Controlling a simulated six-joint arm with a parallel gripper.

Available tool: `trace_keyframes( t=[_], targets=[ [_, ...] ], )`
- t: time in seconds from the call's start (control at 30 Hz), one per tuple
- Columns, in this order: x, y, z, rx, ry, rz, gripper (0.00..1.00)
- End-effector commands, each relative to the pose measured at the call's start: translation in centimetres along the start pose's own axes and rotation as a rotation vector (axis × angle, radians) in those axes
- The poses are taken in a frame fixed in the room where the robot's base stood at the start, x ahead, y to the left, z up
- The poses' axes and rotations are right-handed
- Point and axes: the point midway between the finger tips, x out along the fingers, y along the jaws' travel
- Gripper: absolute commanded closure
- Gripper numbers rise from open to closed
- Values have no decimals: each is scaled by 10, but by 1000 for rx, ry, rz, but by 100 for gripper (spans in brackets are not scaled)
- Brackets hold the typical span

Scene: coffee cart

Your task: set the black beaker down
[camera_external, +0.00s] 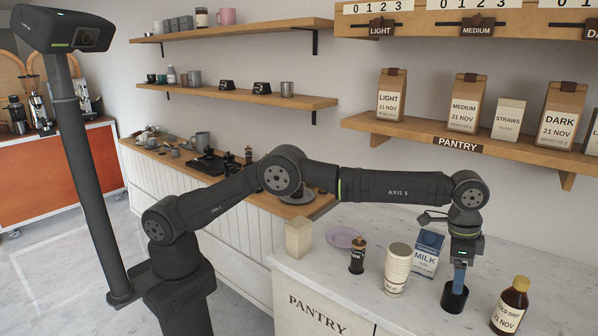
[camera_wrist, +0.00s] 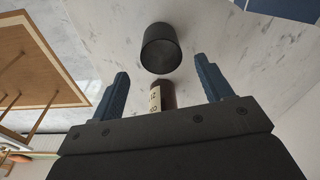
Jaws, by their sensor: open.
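The black beaker (camera_external: 454,299) stands upright on the white marble counter (camera_external: 405,312), near its front edge. In the wrist view the beaker (camera_wrist: 162,50) lies between and beyond the fingertips, with a gap visible on each side. My gripper (camera_external: 459,284) points down right over the beaker, its blue fingers overlapping the rim in the outside view. In the wrist view my gripper (camera_wrist: 161,66) has its two fingers spread wide and holds nothing. From the outside view I cannot tell whether a finger touches the beaker.
A brown bottle (camera_external: 510,306) stands to the right, a milk carton (camera_external: 427,254) behind left. The pantry shelf (camera_external: 480,147) is above.

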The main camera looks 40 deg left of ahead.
Motion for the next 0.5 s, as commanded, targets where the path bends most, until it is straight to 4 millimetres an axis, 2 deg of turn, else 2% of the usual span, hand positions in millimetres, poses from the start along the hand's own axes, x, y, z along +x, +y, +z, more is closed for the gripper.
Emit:
trace_keyframes(
  t=[0.03, 0.2, 0.33, 0.5],
  targets=[
    [-11, 0, -1, 0, 4, -1, 28],
    [-36, 0, 0, 0, 1, 0, 28],
    [-45, 0, 0, 0, 0, 0, 28],
    [-47, 0, 0, 0, -1, 0, 28]
  ],
)
